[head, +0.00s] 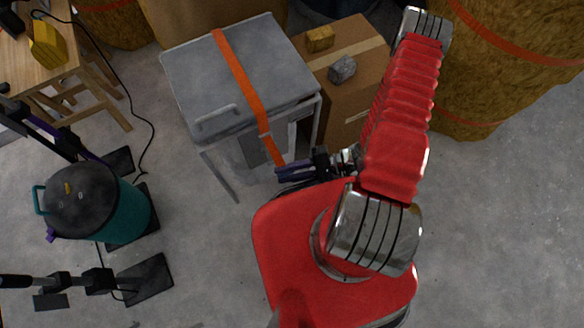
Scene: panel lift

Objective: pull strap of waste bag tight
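An orange strap (240,78) runs over the lid of a grey metal box (191,80) and hangs down its front side. My gripper (283,172), with dark purple fingers, is at the strap's lower end, in front of the box. The strap's end meets the fingertips in the picture; whether they grip it is too small to tell. Large brown-yellow bags or bales also carry orange straps: one at the top right (480,75), wrapped by two bands, and one at the top left (115,25). My gripper is away from both.
A cardboard box (350,95) with two small blocks on top stands right of the grey box. A teal lidded canister (122,212) stands at left, near dark stands and a black cable. A wooden table (75,65) is at upper left. The floor at right is clear.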

